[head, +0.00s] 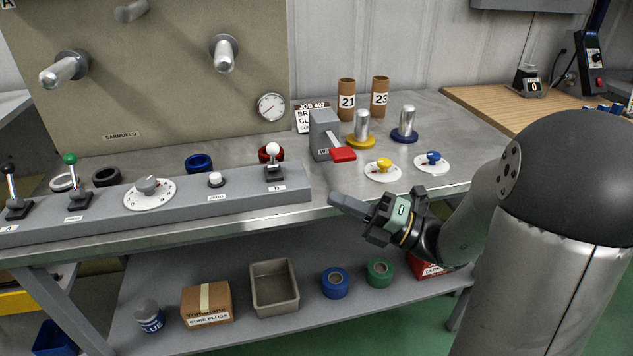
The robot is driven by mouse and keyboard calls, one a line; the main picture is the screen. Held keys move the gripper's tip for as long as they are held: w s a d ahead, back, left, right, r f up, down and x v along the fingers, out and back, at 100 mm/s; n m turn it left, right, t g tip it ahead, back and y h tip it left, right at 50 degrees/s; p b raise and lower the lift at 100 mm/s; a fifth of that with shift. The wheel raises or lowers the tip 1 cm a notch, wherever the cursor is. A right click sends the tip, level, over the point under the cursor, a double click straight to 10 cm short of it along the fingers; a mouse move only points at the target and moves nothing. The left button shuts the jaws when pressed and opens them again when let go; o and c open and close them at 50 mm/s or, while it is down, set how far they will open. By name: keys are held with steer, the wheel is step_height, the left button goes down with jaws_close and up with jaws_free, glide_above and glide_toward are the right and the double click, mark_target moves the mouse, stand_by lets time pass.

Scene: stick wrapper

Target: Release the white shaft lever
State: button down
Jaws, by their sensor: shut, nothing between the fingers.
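The white-knobbed lever (273,150) stands upright in its dark base at the right end of the grey control panel (240,204). A small tag is on the panel front below it. My gripper (335,199) is shut and empty. It hangs in front of the bench edge, to the right of and lower in the picture than the lever, with its fingers pointing left. It is apart from the lever.
The panel also has a white button (215,179), a dial (147,187), a green-knobbed lever (75,180) and a dark lever (12,190). A grey block with a red handle (342,154) stands right of the white-knobbed lever. Boxes and rolls sit on the lower shelf (310,312).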

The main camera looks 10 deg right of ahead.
steer(key=b, duration=0.1)
glide_toward(273, 156)
steer(key=s+a, duration=0.3)
steer(key=a, duration=0.1)
steer(key=w+r, duration=0.1)
steer(key=w+a+r+b, duration=0.1)
steer(key=shift+w+a, duration=0.3)
steer(key=shift+w, duration=0.1)
steer(key=shift+w+a+r, duration=0.15)
steer(key=shift+w+r, duration=0.2)
steer(key=shift+w, duration=0.1)
